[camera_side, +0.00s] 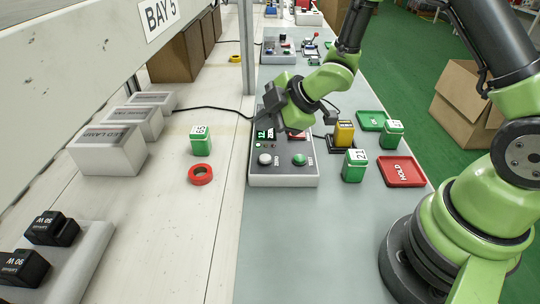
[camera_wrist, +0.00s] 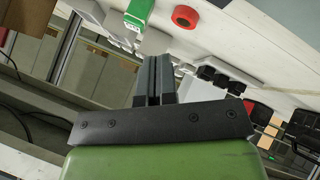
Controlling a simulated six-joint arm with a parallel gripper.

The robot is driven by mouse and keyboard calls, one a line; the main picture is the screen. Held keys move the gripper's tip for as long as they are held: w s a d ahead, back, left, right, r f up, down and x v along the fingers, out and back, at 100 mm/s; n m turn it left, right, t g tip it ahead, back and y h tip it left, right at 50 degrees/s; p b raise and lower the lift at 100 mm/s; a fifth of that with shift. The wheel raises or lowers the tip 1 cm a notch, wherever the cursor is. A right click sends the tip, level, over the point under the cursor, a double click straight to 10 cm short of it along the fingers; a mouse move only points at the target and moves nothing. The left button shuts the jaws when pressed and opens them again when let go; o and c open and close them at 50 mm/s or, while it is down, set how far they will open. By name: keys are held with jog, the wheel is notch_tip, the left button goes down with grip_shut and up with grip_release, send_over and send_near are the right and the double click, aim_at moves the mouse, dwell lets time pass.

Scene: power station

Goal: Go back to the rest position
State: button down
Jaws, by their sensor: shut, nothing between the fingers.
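My gripper (camera_side: 272,103) is above the back part of the grey test box (camera_side: 283,180), with its arm reaching in from the right. In the wrist view its two dark fingers (camera_wrist: 155,78) are together with nothing between them. The test box has a lit green display (camera_side: 262,134), a white knob and a green button. Its back part is hidden behind my gripper.
A green numbered block (camera_side: 201,140) and red tape roll (camera_side: 201,174) are left of the box. Green blocks (camera_side: 354,165) (camera_side: 391,134), a yellow block (camera_side: 344,133), a red HOLD tray (camera_side: 402,171) and a green tray (camera_side: 371,120) are right. The grey mat's front is clear.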

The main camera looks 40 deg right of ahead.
jog(key=s+d+r+m+h, duration=0.2)
jog(key=s+r+m, duration=0.25)
jog(key=r, duration=0.35)
jog(key=s+d+r+m+h, duration=0.2)
jog(key=s+d+r+m, duration=0.1)
jog(key=r+m, duration=0.35)
jog(key=s+a+r+m+y, duration=0.1)
jog(key=s+a+r+m, duration=0.1)
jog(key=s, duration=0.5)
jog(key=s+a+r+m+g+y, duration=0.1)
jog(key=s+a+r+m, duration=0.1)
jog(key=s+m, duration=0.3)
jog(key=shift+s+r, duration=0.4)
jog(key=shift+s, duration=0.85)
